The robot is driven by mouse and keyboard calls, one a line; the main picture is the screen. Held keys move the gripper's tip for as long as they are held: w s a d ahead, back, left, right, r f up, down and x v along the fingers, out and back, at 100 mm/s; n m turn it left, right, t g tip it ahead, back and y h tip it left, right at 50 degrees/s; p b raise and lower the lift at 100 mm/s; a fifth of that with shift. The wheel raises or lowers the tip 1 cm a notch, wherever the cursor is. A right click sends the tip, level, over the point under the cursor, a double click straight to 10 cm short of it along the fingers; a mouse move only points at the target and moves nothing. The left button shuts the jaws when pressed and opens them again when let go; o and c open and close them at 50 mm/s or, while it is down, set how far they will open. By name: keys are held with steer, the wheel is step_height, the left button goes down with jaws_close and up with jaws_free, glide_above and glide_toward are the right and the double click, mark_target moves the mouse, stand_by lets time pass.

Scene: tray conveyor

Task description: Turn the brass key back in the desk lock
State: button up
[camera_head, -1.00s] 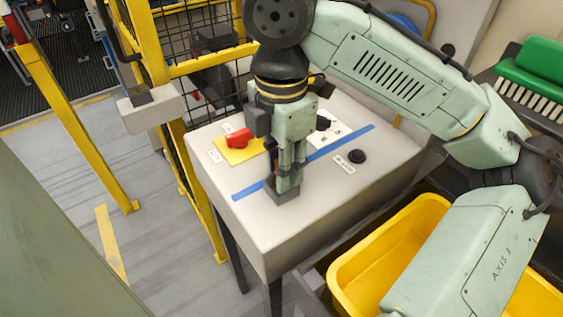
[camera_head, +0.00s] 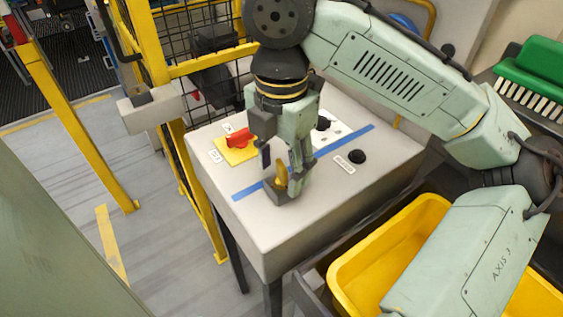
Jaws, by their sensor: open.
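The brass key (camera_head: 281,174) stands upright in the desk lock (camera_head: 279,196), a dark block on the pale desk top (camera_head: 262,229) near its front left. My gripper (camera_head: 284,168) points down over the lock. Its fingers are spread, one on the left of the key and one on the right. The right finger reaches down close beside the key; I cannot tell whether it touches. The lower part of the key sits inside the lock and is hidden.
A red switch on a yellow plate (camera_head: 241,156), a black button (camera_head: 357,157) and a blue tape strip (camera_head: 340,144) are on the desk. A yellow bin (camera_head: 345,272) stands at the right front. A yellow-framed mesh fence (camera_head: 208,64) rises behind left.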

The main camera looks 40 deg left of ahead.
mark_target(281, 164)
step_height(281, 164, up, 12)
stand_by(0.7)
